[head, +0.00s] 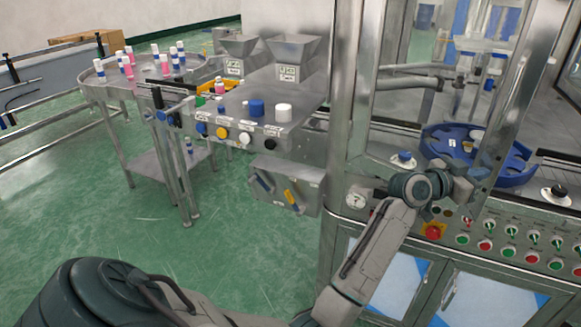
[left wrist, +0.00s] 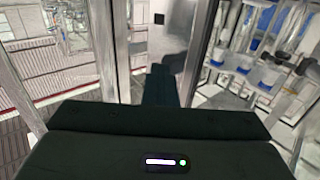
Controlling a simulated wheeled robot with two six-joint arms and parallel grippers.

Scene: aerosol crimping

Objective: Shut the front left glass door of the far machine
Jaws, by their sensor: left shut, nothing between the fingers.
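The far machine (head: 345,110) stands at the right in the head view, with steel posts and glass panels above a control panel. The front left glass door (head: 515,95) shows as a slanted steel-framed edge with clear glass to its left. It seems to stand out from the machine, but how far is unclear. My left gripper (head: 462,190) is shut and empty, low beside that door edge; contact cannot be told. In the left wrist view its dark fingers (left wrist: 160,88) point forward between steel frame edges, with glass around them. My right gripper is not in view.
A blue star wheel (head: 505,178) sits inside the machine. Below it are a red emergency button (head: 433,232) and several coloured buttons. At the left stand a filling unit (head: 275,120) and a round table (head: 100,80) with bottles. Green floor between is clear.

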